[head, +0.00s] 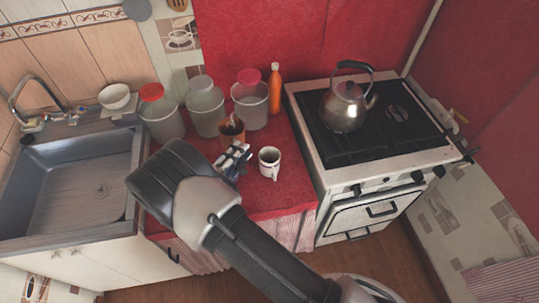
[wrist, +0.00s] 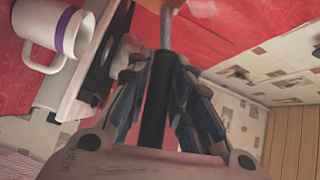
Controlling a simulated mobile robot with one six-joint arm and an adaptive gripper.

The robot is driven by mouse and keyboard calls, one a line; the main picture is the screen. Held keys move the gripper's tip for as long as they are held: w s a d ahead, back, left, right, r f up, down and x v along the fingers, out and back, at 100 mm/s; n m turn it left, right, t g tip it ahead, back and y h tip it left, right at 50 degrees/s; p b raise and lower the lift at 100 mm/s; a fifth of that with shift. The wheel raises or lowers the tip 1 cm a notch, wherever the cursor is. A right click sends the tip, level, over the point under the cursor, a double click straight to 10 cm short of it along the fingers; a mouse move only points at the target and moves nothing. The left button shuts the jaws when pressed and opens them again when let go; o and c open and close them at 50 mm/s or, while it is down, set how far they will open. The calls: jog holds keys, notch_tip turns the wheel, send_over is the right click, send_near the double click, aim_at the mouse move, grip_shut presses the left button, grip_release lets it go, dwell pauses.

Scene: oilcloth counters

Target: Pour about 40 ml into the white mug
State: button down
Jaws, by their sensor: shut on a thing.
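The white mug (head: 269,163) stands on the red counter between my gripper and the stove. Its inside looks dark in the head view. In the wrist view the mug (wrist: 40,28) shows a purple band and its handle at the upper left. My gripper (head: 235,160) is left of the mug, apart from it. It is shut on a black handle (wrist: 156,95) with a grey rod at its far end. A small brown pot (head: 232,131) is just beyond the fingers, seemingly on this handle. Its contents and exact tilt are unclear.
Several lidded canisters (head: 205,107) and an orange bottle (head: 274,88) stand behind. The stove (head: 385,145) with a kettle (head: 347,107) is right. A sink (head: 75,180) and white bowl (head: 116,98) are left. Some red counter (head: 285,200) is clear in front of the mug.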

jog(key=shift+w+a+r+n, duration=0.1)
jog(key=shift+a+r+n, duration=0.1)
jog(key=shift+a+n, duration=0.1)
